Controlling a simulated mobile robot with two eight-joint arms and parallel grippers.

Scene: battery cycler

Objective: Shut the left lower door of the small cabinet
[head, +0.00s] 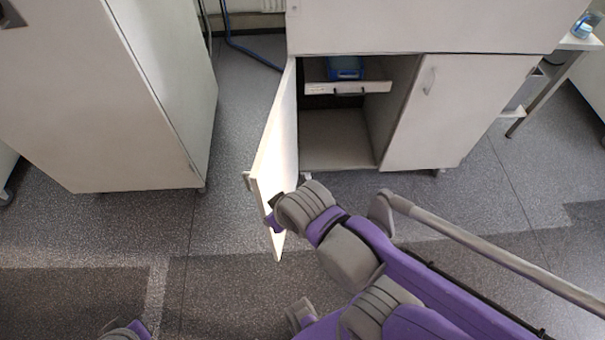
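The small cabinet (425,28) stands ahead. Its left lower door (275,150) is open and swung out toward me, with its inner face visible and its handle (247,181) sticking out on the left. My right arm comes in from the lower right. My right gripper (273,218) is at the door's free edge, overlapping its inner face; the wrist hides most of the fingers, so I cannot tell whether it is touching or open. Only a small piece of my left arm shows at the bottom left, without its gripper.
The right lower door (445,110) is closed. Inside the open compartment are a drawer front (348,88) and a blue container (345,68). A tall white cabinet (110,100) stands to the left. The grey floor (215,235) left of the open door is clear. A side table (580,40) is at the right.

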